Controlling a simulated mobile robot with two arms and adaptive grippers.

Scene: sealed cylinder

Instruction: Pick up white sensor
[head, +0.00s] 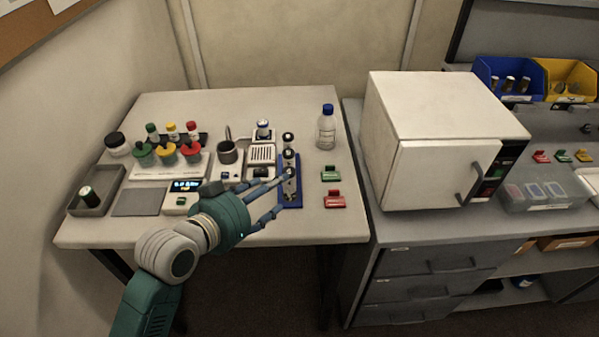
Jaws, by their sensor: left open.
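My left gripper (281,196) reaches in from the lower left with its fingers spread. Its fingertips are over or beside a blue rack (291,210) that holds a few small silvery cylinders with dark tops (289,154). The fingers hide part of the rack, and I cannot tell whether they touch a cylinder. I cannot tell for sure which thing is the white sensor. My right gripper is not in view.
A white device with a lit display (181,199) and a grey cup (228,152) stand left of the rack. A clear blue-capped bottle (326,130), a green block (330,174) and a red block (334,200) stand right of it. A white cabinet (432,120) stands farther right.

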